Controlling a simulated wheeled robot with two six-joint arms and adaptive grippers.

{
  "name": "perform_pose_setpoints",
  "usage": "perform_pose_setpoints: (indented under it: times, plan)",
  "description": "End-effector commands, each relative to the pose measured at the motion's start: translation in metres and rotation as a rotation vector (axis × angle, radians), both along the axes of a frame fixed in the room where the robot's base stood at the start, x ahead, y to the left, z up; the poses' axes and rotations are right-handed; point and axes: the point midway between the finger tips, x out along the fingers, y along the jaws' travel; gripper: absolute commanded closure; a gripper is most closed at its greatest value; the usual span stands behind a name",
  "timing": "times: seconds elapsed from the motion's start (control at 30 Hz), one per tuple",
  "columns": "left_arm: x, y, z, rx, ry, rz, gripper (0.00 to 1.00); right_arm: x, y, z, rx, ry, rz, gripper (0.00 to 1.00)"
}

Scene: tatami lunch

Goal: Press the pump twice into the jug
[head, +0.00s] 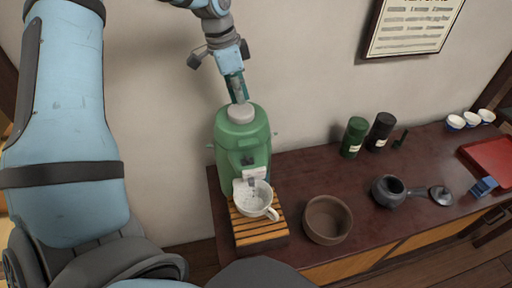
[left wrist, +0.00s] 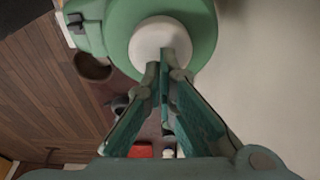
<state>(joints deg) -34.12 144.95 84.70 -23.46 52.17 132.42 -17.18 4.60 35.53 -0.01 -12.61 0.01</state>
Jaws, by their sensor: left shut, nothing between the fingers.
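The green pump pot (head: 242,140) stands upright at the left end of the dark counter. Its round pale pump button (head: 241,114) is on top and also shows in the left wrist view (left wrist: 158,42). A white jug (head: 252,196) sits under the spout on a slatted wooden stand (head: 262,230), its handle toward the lower right. My left gripper (head: 239,99) is shut and empty, pointing down with its fingertips at the button. In the left wrist view its fingertips (left wrist: 166,62) overlap the button's edge; I cannot tell how firmly they touch. My right gripper is not in view.
A brown bowl (head: 327,220) stands right of the stand. A dark teapot (head: 387,191) with its lid beside it, a green canister (head: 354,137) and a black canister (head: 381,131) stand farther right. White cups (head: 456,122) and a red tray (head: 489,155) are at the far right. The wall is close behind.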

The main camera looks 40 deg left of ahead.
Motion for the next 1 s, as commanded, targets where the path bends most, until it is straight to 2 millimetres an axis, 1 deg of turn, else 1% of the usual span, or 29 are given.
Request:
perform_pose_setpoints:
  times: [0.37,1.0]
  plan:
    - [0.000,0.000,-0.001,0.001,-0.001,0.000,1.00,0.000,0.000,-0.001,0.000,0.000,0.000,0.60]
    - [0.000,0.000,-0.023,0.000,0.000,0.000,1.00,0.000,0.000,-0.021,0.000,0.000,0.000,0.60]
